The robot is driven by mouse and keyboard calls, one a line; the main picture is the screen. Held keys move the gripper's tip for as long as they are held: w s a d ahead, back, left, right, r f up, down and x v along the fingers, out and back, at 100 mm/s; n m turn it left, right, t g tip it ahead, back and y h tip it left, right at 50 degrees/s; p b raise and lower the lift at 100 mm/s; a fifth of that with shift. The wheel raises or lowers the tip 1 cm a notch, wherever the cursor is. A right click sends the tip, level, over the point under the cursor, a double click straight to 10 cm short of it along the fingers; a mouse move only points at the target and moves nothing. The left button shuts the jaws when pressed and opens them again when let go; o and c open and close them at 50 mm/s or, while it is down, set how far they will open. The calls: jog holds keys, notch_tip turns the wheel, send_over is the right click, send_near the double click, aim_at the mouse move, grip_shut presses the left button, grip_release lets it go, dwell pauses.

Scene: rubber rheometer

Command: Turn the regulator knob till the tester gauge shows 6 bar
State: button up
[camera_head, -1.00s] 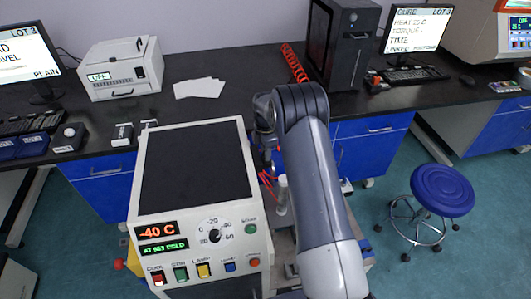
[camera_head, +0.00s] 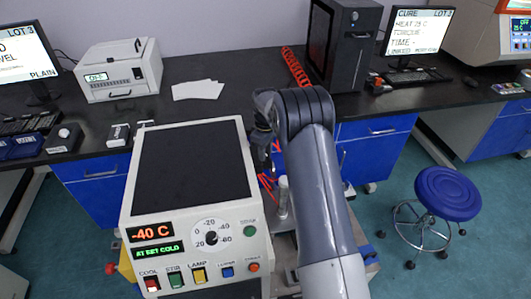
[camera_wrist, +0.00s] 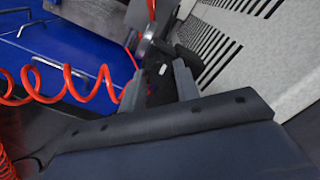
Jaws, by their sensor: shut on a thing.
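In the wrist view, the two grey fingers of my gripper (camera_wrist: 158,88) stand apart with a dark knob (camera_wrist: 158,90) between them. A small white mark shows on the dark part near the fingertips. A silver metal piece (camera_wrist: 145,43) sits just beyond the fingers. In the head view, my arm covers most of the spot where the gripper works. I cannot make out the tester gauge or its reading in either view.
A red coiled hose (camera_wrist: 68,82) runs close to my gripper at the left, beside a blue panel (camera_wrist: 48,42). A grey slotted housing (camera_wrist: 250,50) is close on the right. In the head view, a white cold cabinet (camera_head: 190,275) stands left of my arm and a blue stool (camera_head: 447,192) stands right.

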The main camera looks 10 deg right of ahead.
jog(key=shift+m+b, duration=0.3)
jog(key=shift+m, duration=1.4)
jog(key=o, duration=1)
jog(key=shift+c, duration=0.2)
jog(key=shift+r, duration=0.1)
notch_tip(320, 180, up, 11)
jog(key=shift+f+b, duration=0.2)
jog(key=shift+b, duration=0.2)
